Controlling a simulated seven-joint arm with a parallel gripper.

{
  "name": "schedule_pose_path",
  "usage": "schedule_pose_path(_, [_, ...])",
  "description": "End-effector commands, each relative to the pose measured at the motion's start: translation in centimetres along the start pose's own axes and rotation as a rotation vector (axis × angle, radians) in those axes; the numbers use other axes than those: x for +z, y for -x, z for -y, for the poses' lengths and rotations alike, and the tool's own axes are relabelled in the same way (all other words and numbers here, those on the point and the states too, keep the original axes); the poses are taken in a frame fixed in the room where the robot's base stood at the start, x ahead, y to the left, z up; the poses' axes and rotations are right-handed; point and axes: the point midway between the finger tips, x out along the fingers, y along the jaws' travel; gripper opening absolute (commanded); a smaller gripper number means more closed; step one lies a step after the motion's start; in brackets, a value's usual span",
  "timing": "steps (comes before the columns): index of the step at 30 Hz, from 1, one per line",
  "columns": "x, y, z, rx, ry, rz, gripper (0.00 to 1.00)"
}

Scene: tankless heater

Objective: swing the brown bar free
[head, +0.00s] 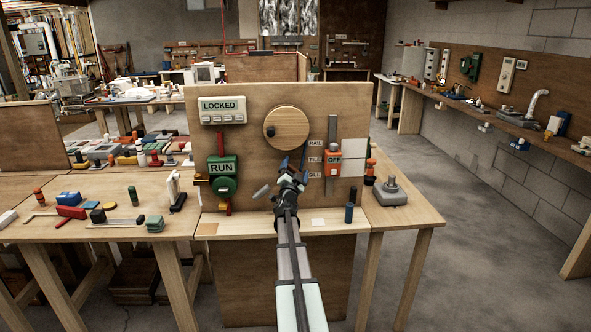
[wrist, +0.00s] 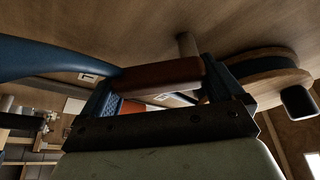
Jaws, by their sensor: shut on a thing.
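The brown bar (wrist: 160,77) lies crosswise between the two blue fingers of my gripper (wrist: 165,83) in the wrist view, and the gripper is shut on it. A grey post (wrist: 187,46) stands between the bar's right part and the wooden board. In the head view my gripper (head: 291,174) is up against the upright board (head: 245,140), below the round wooden disc (head: 287,128). There the bar cannot be made out behind the gripper. How the bar is fastened is not clear.
A LOCKED panel (head: 222,110) and a green RUN box (head: 222,174) are on the board's left. An orange OFF switch (head: 333,161) is close to my gripper's right. A blue curved piece (wrist: 50,60) is at the left in the wrist view. The bench front is mostly clear.

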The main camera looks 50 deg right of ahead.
Motion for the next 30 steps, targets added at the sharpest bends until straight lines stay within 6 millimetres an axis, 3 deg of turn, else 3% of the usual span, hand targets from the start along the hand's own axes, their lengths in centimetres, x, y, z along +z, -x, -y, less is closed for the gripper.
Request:
schedule_pose_path(22, [0.23,0.15,-0.13,0.037,-0.090,-0.001,0.40])
schedule_pose_path(23, [0.23,0.15,-0.13,0.037,-0.090,-0.001,0.96])
schedule_pose_path(24, [0.23,0.15,-0.13,0.037,-0.089,-0.001,1.00])
schedule_pose_path(30, [0.25,0.14,-0.11,0.036,-0.087,-0.001,1.00])
